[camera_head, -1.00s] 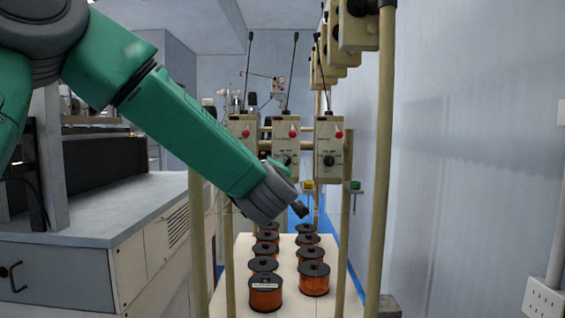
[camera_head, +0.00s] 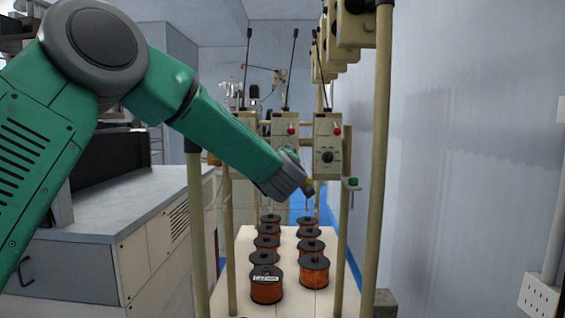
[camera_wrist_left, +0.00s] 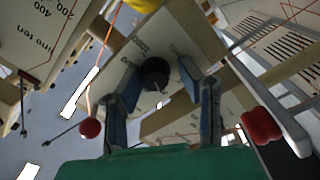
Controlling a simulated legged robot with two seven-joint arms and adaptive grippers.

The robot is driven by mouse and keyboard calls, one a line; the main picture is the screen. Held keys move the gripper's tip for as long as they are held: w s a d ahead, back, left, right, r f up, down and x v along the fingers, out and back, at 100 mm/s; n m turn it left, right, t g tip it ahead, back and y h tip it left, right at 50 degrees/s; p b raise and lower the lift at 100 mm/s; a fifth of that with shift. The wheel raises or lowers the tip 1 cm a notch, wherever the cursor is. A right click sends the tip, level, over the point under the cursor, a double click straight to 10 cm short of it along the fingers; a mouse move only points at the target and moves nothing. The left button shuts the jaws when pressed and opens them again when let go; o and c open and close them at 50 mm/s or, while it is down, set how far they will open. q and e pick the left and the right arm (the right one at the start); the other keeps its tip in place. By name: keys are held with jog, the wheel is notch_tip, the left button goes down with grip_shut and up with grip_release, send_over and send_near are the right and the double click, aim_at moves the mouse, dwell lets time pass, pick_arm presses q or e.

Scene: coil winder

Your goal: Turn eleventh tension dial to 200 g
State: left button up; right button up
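Several cream tension boxes hang on the rack. The right front box (camera_head: 328,145) shows a black dial (camera_head: 327,157) and a red knob. The middle box (camera_head: 285,125) is partly hidden by my left arm. My left gripper (camera_head: 309,190) is below and left of the right front box; its fingers are small in the head view. In the left wrist view, its blue fingers (camera_wrist_left: 160,105) stand apart, with a black dial (camera_wrist_left: 155,73) beyond the gap on a cream panel. Contact is not visible. A panel marked "line ten" (camera_wrist_left: 35,35) is at left. My right gripper is not in view.
Copper-wire spools (camera_head: 314,270) stand in two rows on a white board (camera_head: 290,240) below. Rack posts (camera_head: 376,200) rise at the right, near the wall. A grey-topped cabinet (camera_head: 120,205) is at the left. Red knobs (camera_wrist_left: 90,127) flank the fingers.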

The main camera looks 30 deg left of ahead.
pick_arm(q)
jog(key=shift+w+d+f, duration=0.1)
jog(key=shift+d, duration=0.45)
grip_shut()
jog(key=shift+m+p, duration=0.7)
jog(key=shift+m, duration=0.3)
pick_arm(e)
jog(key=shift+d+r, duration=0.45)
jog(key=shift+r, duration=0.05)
pick_arm(q)
jog(key=o, duration=0.6)
grip_release()
jog(key=shift+a, duration=0.25)
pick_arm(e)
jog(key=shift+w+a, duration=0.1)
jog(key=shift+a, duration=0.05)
